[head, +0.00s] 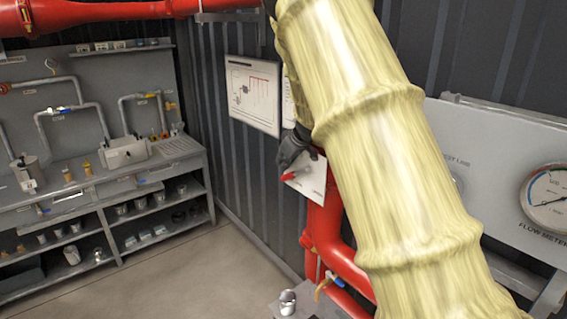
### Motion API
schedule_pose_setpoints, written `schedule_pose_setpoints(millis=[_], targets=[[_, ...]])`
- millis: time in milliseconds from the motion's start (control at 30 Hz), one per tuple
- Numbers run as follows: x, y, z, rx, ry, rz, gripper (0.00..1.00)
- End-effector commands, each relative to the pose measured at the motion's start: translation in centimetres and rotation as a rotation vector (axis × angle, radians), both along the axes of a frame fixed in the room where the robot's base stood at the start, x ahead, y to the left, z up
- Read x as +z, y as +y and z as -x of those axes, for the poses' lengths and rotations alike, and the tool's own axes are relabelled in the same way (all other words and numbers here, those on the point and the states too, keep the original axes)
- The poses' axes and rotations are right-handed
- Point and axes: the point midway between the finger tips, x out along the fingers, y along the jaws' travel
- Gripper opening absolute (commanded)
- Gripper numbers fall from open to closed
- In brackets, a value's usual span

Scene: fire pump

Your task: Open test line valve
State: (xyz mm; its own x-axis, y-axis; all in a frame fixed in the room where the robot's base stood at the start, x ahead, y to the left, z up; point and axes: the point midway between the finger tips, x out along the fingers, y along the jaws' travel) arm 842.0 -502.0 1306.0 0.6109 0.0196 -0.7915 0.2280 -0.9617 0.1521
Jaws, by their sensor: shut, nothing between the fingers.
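My arm in its pale yellow sleeve crosses the right middle of the head view and hides much behind it. My dark gripper (290,157) shows at the sleeve's left edge, shut and empty. It is just above a small red handle (291,177) in front of a white plate (312,183); I cannot tell whether they touch. Right of my arm, a grey panel (500,180) bears lettering ending in "LINE", partly hidden. I cannot tell which valve is the test line valve.
Red pipes (325,225) run down behind my arm, with an orange lever (323,289) low down. A flow meter (548,198) is at the right. A grey workbench (100,190) with shelves stands at the left. The floor (190,275) between is clear.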

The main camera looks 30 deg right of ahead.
Motion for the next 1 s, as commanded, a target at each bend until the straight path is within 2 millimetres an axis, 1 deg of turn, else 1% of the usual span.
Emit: schedule_pose_setpoints(millis=[167, 267, 600, 733, 833, 1000], targets=[[0.7, 0.0, 0.5, -0.001, 0.000, 0.001, 0.00], [1.8, 0.0, 1.2, 0.001, -0.002, 0.003, 0.00], [6.6, -0.2, 5.0, 0.000, -0.002, 0.002, 0.00], [8.0, -0.2, 6.2, 0.000, 0.000, 0.001, 0.00], [8.8, -0.2, 6.8, 0.001, 0.000, 0.001, 0.00], [9.4, -0.3, 7.3, -0.001, 0.000, -0.001, 0.00]])
